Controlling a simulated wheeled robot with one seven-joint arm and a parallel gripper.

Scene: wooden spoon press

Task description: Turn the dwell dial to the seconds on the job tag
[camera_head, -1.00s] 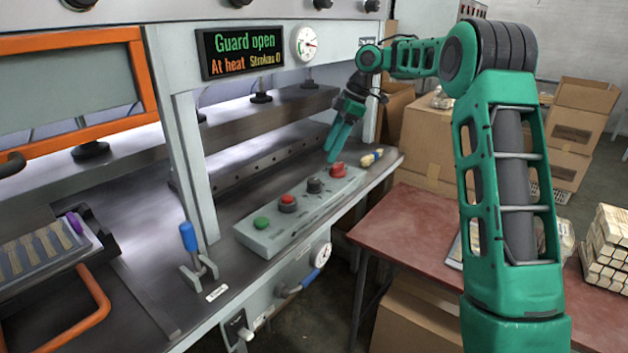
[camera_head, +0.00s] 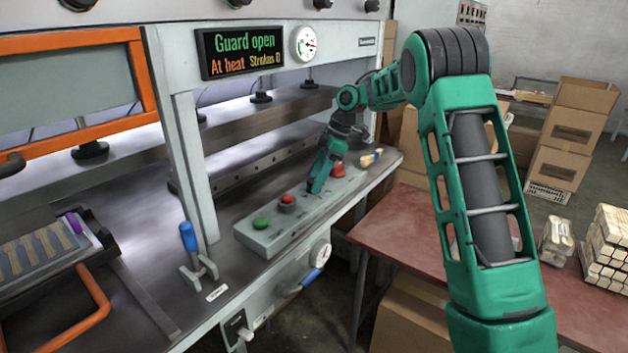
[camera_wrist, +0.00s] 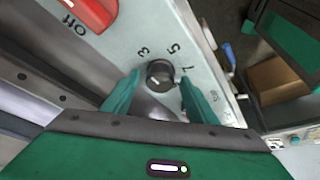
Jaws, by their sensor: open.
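The dwell dial (camera_wrist: 160,75) is a round black knob with a pale pointer mark, on a grey panel with the numerals 3, 5 and 7 around it in the wrist view. The mark seems to lie toward the lower left of the knob, away from the 5. My gripper (camera_wrist: 161,80) is open, with one green finger on each side of the knob; I cannot tell if they touch it. In the head view my gripper (camera_head: 317,184) is down at the control box (camera_head: 283,238) and mostly hides the dial. I cannot make out the job tag.
A red button (camera_head: 338,169) is close behind my gripper, another red-topped button (camera_head: 287,203) and a green button (camera_head: 261,222) in front. A display (camera_head: 242,52) reads "Guard open". A blue-handled clamp (camera_head: 188,238) stands at left. A red table (camera_head: 400,235) is at right.

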